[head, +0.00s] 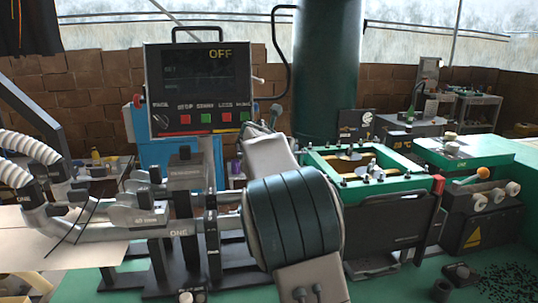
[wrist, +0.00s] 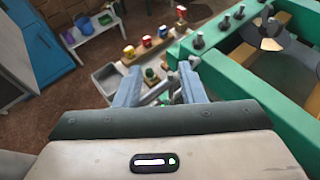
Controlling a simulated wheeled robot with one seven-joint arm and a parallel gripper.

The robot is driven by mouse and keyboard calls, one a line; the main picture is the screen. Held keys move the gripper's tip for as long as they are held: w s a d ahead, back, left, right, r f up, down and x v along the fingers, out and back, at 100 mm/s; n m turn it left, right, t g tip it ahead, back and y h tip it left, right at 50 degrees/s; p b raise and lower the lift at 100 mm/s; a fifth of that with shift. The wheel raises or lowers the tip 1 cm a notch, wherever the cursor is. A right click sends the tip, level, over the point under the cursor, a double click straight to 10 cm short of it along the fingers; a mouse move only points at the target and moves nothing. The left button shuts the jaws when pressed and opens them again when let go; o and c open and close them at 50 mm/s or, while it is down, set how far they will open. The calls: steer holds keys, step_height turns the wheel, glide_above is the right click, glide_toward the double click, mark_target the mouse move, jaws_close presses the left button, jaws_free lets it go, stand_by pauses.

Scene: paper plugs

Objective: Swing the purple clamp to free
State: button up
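I cannot make out a purple clamp in either view. My gripper (wrist: 160,82) shows in the wrist view with its two grey-blue fingers apart and nothing held between them. Beyond the fingertips is a wooden strip (wrist: 150,50) with several small red, yellow and blue pieces on it, and small metal parts lie near the tips. A green frame (wrist: 207,62) with dark knobs stands just right of the fingers. In the head view, the green frame (head: 318,166) is right of my arm, which hides part of the bench.
A control panel (head: 199,88) reading OFF stands behind at centre left. Grey pipes and clamp-like fittings (head: 140,208) are at left. A dark box with an orange-knobbed lever (head: 482,174) is at right. The green bench top (head: 400,285) has some clear room in front.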

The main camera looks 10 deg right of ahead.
steer(key=s+d+r, duration=0.1)
steer(key=d, duration=0.1)
steer(key=s+d+r, duration=0.1)
steer(key=shift+s+d+r, duration=0.2)
steer(key=shift+d+r, duration=0.1)
steer(key=shift+d, duration=0.05)
